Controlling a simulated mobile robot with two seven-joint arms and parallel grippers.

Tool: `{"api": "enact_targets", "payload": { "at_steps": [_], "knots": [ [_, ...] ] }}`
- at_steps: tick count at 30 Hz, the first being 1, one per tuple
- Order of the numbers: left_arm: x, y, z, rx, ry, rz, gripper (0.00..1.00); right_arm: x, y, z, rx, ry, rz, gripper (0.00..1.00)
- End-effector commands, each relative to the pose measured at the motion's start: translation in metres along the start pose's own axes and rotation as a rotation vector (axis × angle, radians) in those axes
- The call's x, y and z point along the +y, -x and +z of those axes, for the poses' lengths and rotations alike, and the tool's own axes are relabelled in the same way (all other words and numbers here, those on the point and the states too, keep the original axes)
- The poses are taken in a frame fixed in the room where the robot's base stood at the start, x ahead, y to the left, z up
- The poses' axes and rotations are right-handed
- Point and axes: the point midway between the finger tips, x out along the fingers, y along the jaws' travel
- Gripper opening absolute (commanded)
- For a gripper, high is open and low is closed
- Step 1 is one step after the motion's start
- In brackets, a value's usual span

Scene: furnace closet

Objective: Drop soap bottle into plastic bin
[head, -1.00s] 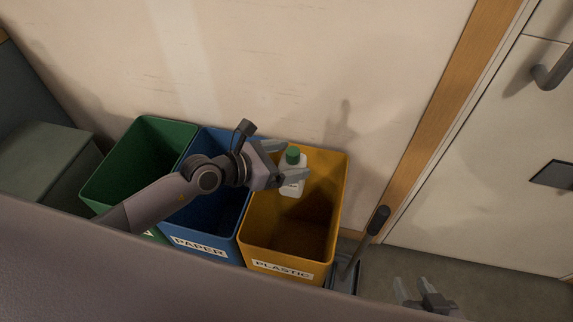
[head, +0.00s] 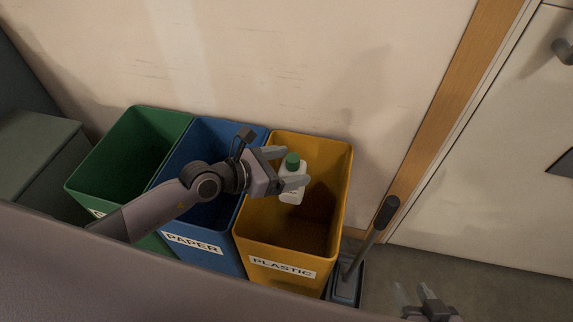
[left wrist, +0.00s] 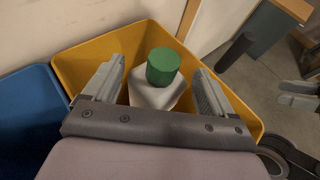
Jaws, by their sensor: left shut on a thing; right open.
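The soap bottle (head: 291,190) is white with a green cap. My left gripper (head: 284,171) is shut on it, and it hangs upright over the open yellow plastic bin (head: 273,249). In the left wrist view the bottle (left wrist: 158,93) sits between the two fingers of my left gripper (left wrist: 156,88), with the yellow bin's rim (left wrist: 115,45) around it. Its lower part is hidden there by the gripper body. My right gripper (head: 422,298) is open and empty at the lower right, outside the bins.
A blue paper bin (head: 192,242) and a green bin (head: 99,177) stand left of the yellow one. A dark-handled tool (head: 373,232) stands close at its right. A wall is behind, a door (head: 487,165) at right.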

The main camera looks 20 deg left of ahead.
Motion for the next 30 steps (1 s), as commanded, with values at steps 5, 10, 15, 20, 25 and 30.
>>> {"api": "enact_targets", "payload": {
  "at_steps": [5, 10, 15, 20, 25, 30],
  "knots": [
    [0.000, 0.000, 0.001, -0.001, -0.001, 0.000, 0.41, 0.000, 0.000, -0.001, 0.001, 0.000, 0.000, 0.43],
    [0.000, 0.000, 0.001, 0.000, -0.001, 0.000, 1.00, 0.000, 0.000, -0.001, 0.001, 0.000, 0.000, 0.43],
    [0.000, 0.002, 0.001, 0.001, -0.001, 0.000, 1.00, 0.000, 0.001, -0.001, 0.002, 0.000, 0.000, 0.43],
    [0.001, 0.020, 0.001, 0.002, -0.001, 0.001, 1.00, 0.000, 0.004, -0.005, 0.002, 0.000, 0.001, 0.43],
    [0.000, 0.048, 0.001, 0.003, -0.002, 0.001, 1.00, 0.000, 0.007, -0.010, 0.002, 0.001, 0.001, 0.43],
    [0.000, 0.066, 0.001, 0.001, -0.002, 0.000, 1.00, 0.000, 0.009, -0.012, 0.001, 0.001, 0.001, 0.43]
  ]
}}
